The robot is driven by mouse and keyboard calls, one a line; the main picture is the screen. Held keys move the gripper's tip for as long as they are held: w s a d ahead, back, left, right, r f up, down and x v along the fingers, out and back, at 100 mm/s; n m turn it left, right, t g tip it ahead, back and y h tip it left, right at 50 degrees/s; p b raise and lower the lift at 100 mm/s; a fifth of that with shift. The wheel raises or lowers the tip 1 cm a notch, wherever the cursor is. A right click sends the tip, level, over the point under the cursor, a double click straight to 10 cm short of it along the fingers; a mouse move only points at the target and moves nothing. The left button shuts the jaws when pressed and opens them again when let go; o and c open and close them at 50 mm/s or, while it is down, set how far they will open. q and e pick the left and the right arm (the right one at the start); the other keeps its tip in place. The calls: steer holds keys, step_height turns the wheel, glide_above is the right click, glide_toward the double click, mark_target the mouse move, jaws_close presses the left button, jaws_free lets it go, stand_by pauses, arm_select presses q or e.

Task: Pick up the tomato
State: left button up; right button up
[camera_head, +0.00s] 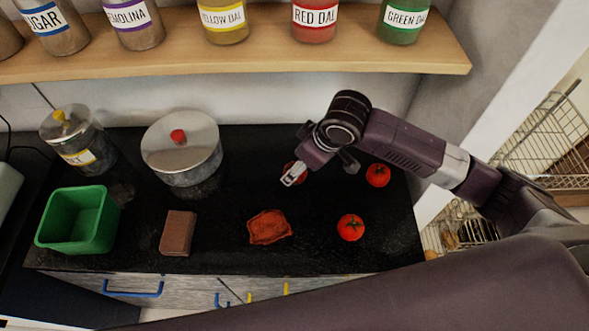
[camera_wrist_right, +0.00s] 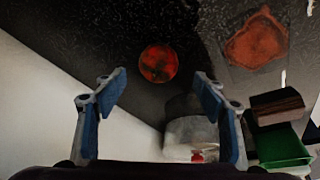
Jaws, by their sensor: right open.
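Two red tomatoes show clearly on the black counter in the head view: one at the back right (camera_head: 378,175) and one at the front right (camera_head: 350,227). A third red, round thing, probably a tomato (camera_head: 301,168), is mostly hidden behind my right gripper (camera_head: 316,170). My right gripper is open and empty above the counter. In the right wrist view, one tomato (camera_wrist_right: 158,63) shows beyond the gap between the open fingers (camera_wrist_right: 160,88), apart from them. I cannot tell which tomato this is. My left gripper is not in view.
An orange-red, irregular flat piece (camera_head: 269,227), a brown block (camera_head: 178,233), a green bin (camera_head: 80,220), a lidded pot (camera_head: 181,148) and a glass jar (camera_head: 78,140) stand on the counter. A wooden shelf (camera_head: 240,55) with several labelled jars hangs above the back.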

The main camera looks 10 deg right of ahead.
steer(key=x, duration=0.5)
steer(key=shift+w+f+p, duration=0.15)
steer(key=shift+f+p, duration=0.1)
steer(key=shift+p, duration=0.15)
steer(key=c, duration=1.3)
